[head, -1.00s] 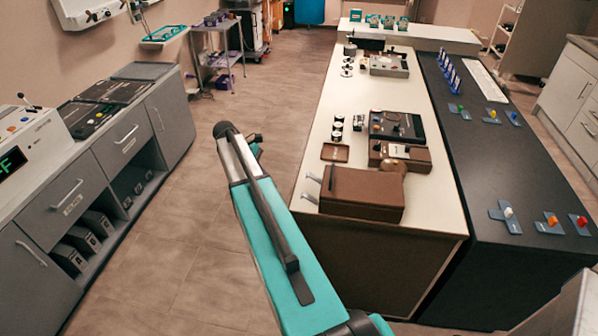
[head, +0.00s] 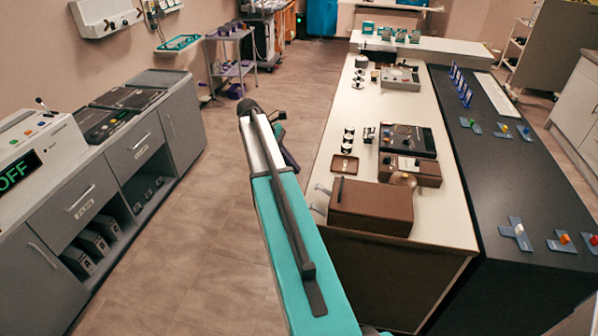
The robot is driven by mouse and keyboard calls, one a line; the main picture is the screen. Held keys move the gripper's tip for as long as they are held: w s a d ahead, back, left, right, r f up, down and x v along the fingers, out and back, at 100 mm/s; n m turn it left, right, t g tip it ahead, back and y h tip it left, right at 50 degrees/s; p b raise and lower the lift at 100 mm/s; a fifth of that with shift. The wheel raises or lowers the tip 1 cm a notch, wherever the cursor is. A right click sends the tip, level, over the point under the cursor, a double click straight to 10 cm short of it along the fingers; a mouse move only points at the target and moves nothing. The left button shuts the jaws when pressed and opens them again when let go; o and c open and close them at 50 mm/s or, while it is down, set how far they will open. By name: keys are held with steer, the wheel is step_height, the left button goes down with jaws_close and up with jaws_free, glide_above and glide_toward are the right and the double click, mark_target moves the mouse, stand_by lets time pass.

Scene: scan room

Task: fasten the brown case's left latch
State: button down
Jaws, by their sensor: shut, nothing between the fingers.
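The brown case (head: 372,208) sits on the near end of the cream counter, and its lid looks down. Two small grey latches stick out from its left side: a farther one (head: 322,189) and a nearer one (head: 318,210). Both look swung outward, away from the case wall. I cannot tell from this view which of them is the left one. My teal arm rises left of the counter, apart from the case. Only a few dark and teal parts show behind its upper end, and my gripper's fingers cannot be made out.
The cream counter (head: 345,120) also holds a small brown tray (head: 344,164), a black device (head: 407,141) and a brown box with a round knob (head: 410,170). A dark worktop (head: 480,180) adjoins at right. Grey cabinets (head: 100,205) stand at left, with clear floor (head: 205,225) between.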

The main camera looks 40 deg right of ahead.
mark_target(323, 191)
steer(key=shift+p+x, duration=1.5)
steer(key=shift+x, duration=3.25)
steer(key=shift+d, duration=0.15)
steer(key=shift+r, duration=0.1)
